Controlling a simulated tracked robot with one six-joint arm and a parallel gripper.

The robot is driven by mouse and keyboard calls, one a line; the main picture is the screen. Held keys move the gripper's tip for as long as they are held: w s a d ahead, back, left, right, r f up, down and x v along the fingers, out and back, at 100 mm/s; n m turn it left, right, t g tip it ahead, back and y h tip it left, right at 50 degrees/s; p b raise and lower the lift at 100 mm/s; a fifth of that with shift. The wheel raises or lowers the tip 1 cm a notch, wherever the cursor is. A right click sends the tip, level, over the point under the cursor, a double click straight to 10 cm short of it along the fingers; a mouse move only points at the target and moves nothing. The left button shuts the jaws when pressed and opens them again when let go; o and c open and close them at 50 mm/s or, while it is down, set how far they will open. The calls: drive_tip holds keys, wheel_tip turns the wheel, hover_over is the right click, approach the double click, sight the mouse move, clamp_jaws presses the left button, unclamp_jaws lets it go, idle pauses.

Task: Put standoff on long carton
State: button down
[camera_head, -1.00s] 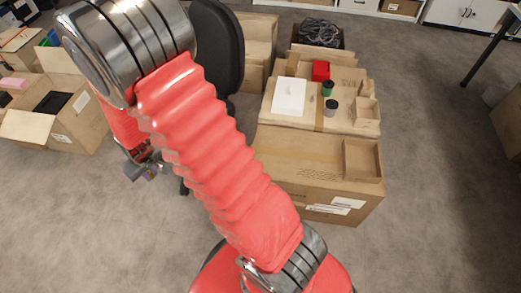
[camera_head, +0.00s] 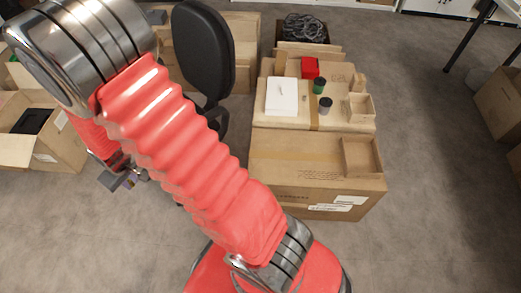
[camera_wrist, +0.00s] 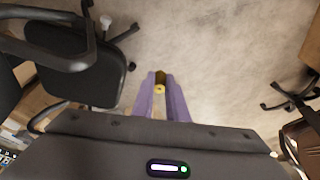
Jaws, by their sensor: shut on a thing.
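A small brass-coloured standoff (camera_wrist: 160,79) is held between the purple fingertips of my gripper (camera_wrist: 160,92) in the wrist view. Bare grey floor lies beneath it. In the head view my gripper (camera_head: 127,178) hangs at the left below my arm, over the floor; the standoff is too small to make out there. A long, low brown carton (camera_head: 290,158) stands right of my arm, well apart from my gripper. Its top is mostly bare, with a shallow open cardboard tray (camera_head: 362,157) at its right end.
Behind it, another carton (camera_head: 285,121) bears a white box (camera_head: 282,97), red box (camera_head: 310,68), green cylinder (camera_head: 319,86), grey cylinder (camera_head: 325,105) and small open box (camera_head: 360,107). A black chair (camera_head: 203,50) stands behind my arm. An open carton (camera_head: 70,150) is at left.

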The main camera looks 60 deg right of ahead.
drive_tip(key=shift+w+d, duration=0.1)
drive_tip(key=shift+d, duration=0.2)
drive_tip(key=s+d+f+m+h, duration=0.1)
drive_tip(key=s+d+f+m, duration=0.15)
drive_tip(key=d, duration=0.75)
drive_tip(key=s+d+f+m, duration=0.2)
drive_tip(key=d+f, duration=0.2)
drive_tip(key=d, duration=0.6)
drive_tip(key=s+d+f+m+h, duration=0.1)
drive_tip(key=s+d+f+m, duration=0.15)
drive_tip(key=d, duration=0.85)
drive_tip(key=s+d+f+m+g, duration=0.1)
drive_tip(key=s+d+f+m, duration=0.2)
drive_tip(key=s+d, duration=0.6)
drive_tip(key=s+d+f+m+h, duration=0.1)
drive_tip(key=s+d+f+m, duration=0.1)
drive_tip(key=s+d+f, duration=0.5)
drive_tip(key=s+d, duration=0.2)
drive_tip(key=s, duration=0.2)
drive_tip(key=shift+d+m+g, duration=0.25)
drive_tip(key=shift+m+g, duration=0.15)
drive_tip(key=shift+f, duration=3)
